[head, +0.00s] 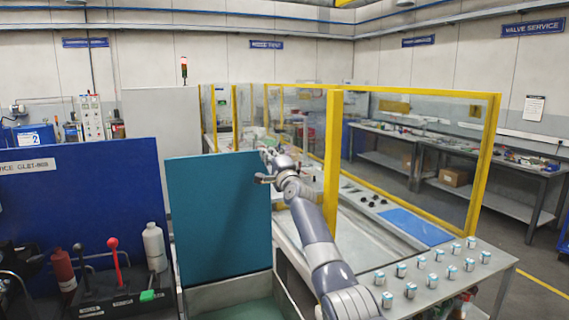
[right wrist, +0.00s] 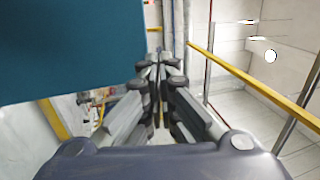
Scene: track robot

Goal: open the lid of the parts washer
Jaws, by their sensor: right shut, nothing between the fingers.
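The parts washer's teal lid (head: 222,212) stands upright, raised above the grey-green washer tub (head: 240,300) at the bottom of the head view. My right gripper (head: 262,165) is at the lid's upper right edge; whether it touches cannot be told. In the right wrist view my right gripper (right wrist: 158,62) is shut with nothing between its fingers, and the lid (right wrist: 70,50) fills the upper left, beside the fingers. My left gripper is not in view.
Left of the lid, a blue panel (head: 85,190) stands behind a white bottle (head: 154,247) and a red-handled lever (head: 114,255). Right of my arm, a bench with several small cans (head: 411,290) and a yellow-framed clear guard (head: 410,150) stand close.

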